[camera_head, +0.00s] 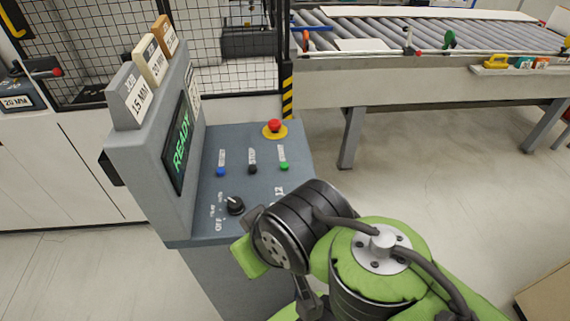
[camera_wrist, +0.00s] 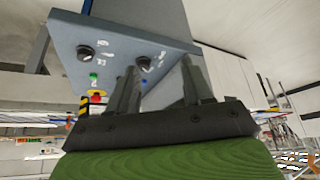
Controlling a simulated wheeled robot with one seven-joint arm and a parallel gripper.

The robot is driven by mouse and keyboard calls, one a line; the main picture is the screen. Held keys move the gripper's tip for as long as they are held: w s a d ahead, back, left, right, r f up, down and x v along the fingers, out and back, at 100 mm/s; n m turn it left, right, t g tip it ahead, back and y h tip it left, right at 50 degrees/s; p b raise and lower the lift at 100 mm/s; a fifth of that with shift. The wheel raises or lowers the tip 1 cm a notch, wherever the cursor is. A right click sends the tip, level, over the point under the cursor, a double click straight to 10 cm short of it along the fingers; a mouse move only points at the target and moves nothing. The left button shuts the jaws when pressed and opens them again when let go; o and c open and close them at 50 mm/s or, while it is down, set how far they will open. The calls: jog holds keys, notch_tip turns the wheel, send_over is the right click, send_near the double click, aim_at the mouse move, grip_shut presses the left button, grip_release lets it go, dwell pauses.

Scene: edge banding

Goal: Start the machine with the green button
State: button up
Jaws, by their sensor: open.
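The green button (camera_head: 284,166) sits on the right of the grey control panel (camera_head: 210,236), in a row with a black and a blue button. It also shows in the wrist view (camera_wrist: 93,76), left of the fingers. My gripper (camera_wrist: 161,88) is open, with two dark fingers apart and nothing seen between them. The fingers lie in front of the panel's face and appear apart from the green button. In the head view my arm covers the panel's lower right corner, and the fingertips cannot be made out there.
A red emergency stop (camera_head: 274,126) on a yellow base stands behind the green button. A black rotary knob (camera_head: 235,205) is at the front left. The upright screen (camera_head: 180,145) reads READY. A mesh fence (camera_head: 236,70) and a roller conveyor (camera_head: 400,35) are behind.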

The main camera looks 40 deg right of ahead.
grip_shut()
dwell(1.4)
